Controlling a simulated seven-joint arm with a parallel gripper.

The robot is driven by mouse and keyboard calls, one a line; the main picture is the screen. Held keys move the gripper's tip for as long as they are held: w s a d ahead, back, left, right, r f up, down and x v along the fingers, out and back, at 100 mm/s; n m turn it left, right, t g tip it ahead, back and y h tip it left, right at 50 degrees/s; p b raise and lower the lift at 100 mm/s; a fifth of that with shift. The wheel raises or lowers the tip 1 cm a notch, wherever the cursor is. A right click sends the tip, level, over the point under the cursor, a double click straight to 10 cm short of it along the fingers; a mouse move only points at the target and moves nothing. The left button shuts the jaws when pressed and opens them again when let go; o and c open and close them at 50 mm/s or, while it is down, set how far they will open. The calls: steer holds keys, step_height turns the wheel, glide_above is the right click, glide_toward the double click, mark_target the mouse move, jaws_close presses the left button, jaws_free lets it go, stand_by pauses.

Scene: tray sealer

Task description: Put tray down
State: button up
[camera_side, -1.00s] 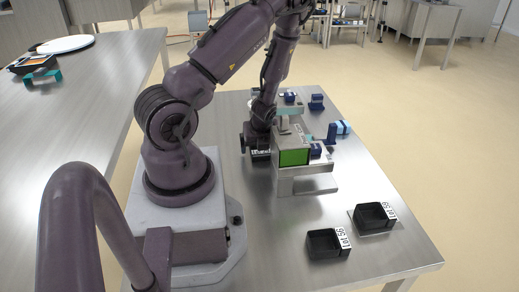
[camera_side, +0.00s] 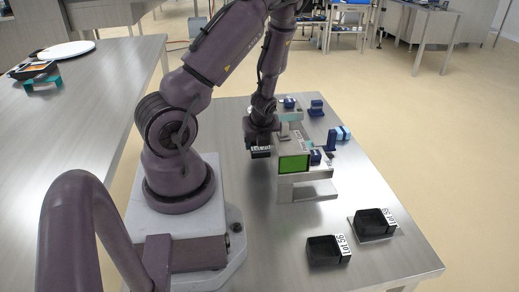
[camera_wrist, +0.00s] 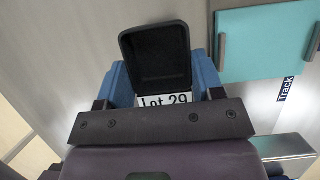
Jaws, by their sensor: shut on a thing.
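My gripper (camera_wrist: 163,78) has blue fingers on both sides of a black tray (camera_wrist: 155,50) and is shut on it. The tray looks empty and bears a white label reading "Lot 29". In the side view my gripper (camera_side: 261,140) is left of and behind the sealer's green screen. The held tray (camera_side: 261,153) shows there only as a dark edge with a white label. My wrist and the sealer hide much around it, and I cannot tell whether it touches a surface.
The tray sealer (camera_side: 306,190) stands close to my gripper's right. Two black trays, "Lot 56" (camera_side: 322,251) and "Lot 59" (camera_side: 370,220), sit at the front right. A teal plate (camera_wrist: 270,40) is beside the held tray in the wrist view. Bare tabletop lies before the sealer.

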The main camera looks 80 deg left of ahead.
step_height(320, 180, up, 6)
steer(key=shift+w+a+r, duration=0.1)
steer(key=shift+w+r, duration=0.1)
steer(key=shift+w+a+r+n+g, duration=0.1)
steer(key=shift+w+a+n+g, duration=0.2)
steer(key=shift+n, duration=0.4)
steer(key=w+r+n+g+h, duration=0.2)
steer(key=w+n+g+h, duration=0.2)
steer(key=w+n, duration=1)
steer(key=s+f+n, duration=0.1)
steer(key=f, duration=0.5)
steer(key=s+f+n, duration=0.1)
steer(key=f, duration=0.2)
steer(key=shift+s+d+f+n, duration=0.25)
steer(key=shift+s+f+n, duration=0.05)
steer(key=shift+s, duration=0.05)
steer(key=o, duration=1)
steer(key=shift+f, duration=0.1)
steer(key=shift+o, duration=0.2)
